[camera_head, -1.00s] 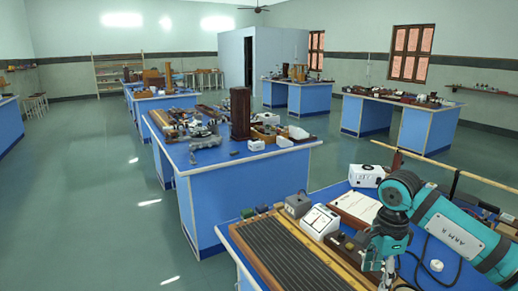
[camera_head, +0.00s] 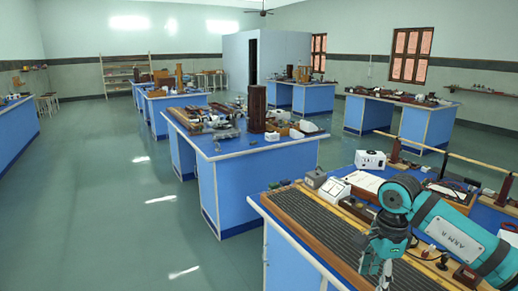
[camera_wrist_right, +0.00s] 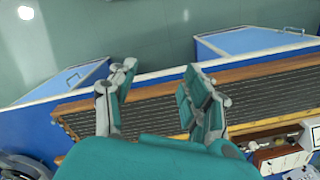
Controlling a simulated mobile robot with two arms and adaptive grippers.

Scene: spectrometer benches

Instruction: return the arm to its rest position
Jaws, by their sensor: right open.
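My right arm (camera_head: 450,240), teal with a white label, comes in from the right in the head view, bent over the near bench (camera_head: 262,208). My right gripper (camera_head: 380,268) points down at the bench's front part, and its fingertips are hard to make out there. In the right wrist view the same gripper (camera_wrist_right: 158,85) has its two fingers wide apart with nothing between them. Below them is a long ridged dark board (camera_wrist_right: 150,105) with wooden edges; I cannot tell the height above it. My left gripper is not in view.
The ridged board (camera_head: 310,222) fills the near bench's left side. A white box instrument (camera_head: 335,188), a grey box (camera_head: 315,178) and a white device (camera_head: 370,159) stand behind it. A wooden rail (camera_head: 460,162) runs along the right. Open floor (camera_head: 110,210) lies left.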

